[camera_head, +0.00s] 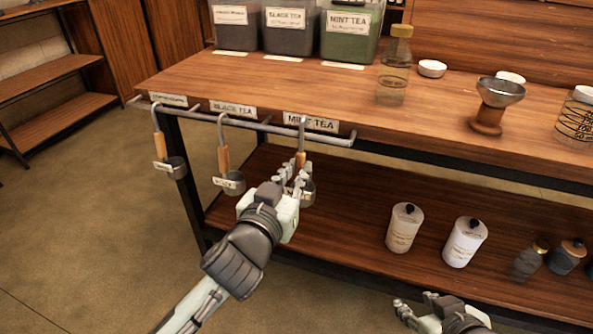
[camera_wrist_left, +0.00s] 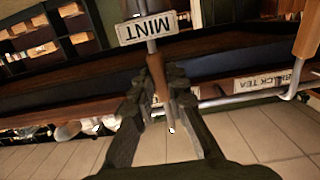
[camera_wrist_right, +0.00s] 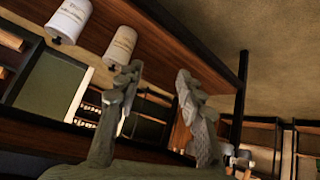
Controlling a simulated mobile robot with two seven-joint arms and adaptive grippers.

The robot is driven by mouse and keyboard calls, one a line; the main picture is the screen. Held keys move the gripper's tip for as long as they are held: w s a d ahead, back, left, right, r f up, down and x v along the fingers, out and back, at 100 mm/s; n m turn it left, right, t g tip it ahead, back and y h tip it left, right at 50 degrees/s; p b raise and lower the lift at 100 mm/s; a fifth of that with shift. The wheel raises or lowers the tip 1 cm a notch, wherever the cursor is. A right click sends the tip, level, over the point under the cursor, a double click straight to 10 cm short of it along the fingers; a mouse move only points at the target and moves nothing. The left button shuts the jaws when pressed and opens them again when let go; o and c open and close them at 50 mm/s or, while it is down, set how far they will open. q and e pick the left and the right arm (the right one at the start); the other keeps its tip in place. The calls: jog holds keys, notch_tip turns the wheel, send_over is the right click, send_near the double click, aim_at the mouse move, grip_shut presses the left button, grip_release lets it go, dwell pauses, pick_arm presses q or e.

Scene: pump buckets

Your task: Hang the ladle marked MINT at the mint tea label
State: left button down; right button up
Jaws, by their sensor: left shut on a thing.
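My left gripper (camera_head: 300,180) is shut on the ladle marked MINT (camera_head: 300,158), in front of the rail (camera_head: 262,126) on the table's front edge. The mint tea label (camera_head: 311,122) is on that edge, and the ladle's hook is up at the rail right by it. I cannot tell whether the hook rests on the rail. In the left wrist view the MINT tag (camera_wrist_left: 146,28) shows beyond the fingers (camera_wrist_left: 157,85), with the handle between them. My right gripper (camera_head: 425,300) is open and empty, low at the front; its fingers (camera_wrist_right: 160,75) are apart.
Two other ladles hang on the rail, one (camera_head: 223,155) below the black tea label (camera_head: 233,110) and one (camera_head: 160,145) further left. Tea bins (camera_head: 350,40), a glass bottle (camera_head: 394,70) and a funnel (camera_head: 498,95) stand on the table. White bottles (camera_head: 404,228) stand on the lower shelf.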

pick_arm(q)
jog(key=shift+f+b, duration=0.35)
jog(key=shift+f, duration=0.55)
pick_arm(e)
jog(key=w+a+r+t+y, duration=0.1)
jog(key=w+a+r+t, duration=0.2)
jog(key=w+a+r, duration=0.1)
jog(key=shift+a+r+y, duration=0.15)
jog(key=shift+a+y, duration=0.1)
jog(key=shift+y, duration=0.05)
pick_arm(q)
jog(key=c, duration=1.4)
grip_release()
jog(key=shift+c, duration=0.2)
jog(key=shift+s, duration=0.15)
jog(key=v, duration=1.1)
jog(key=shift+s, duration=0.4)
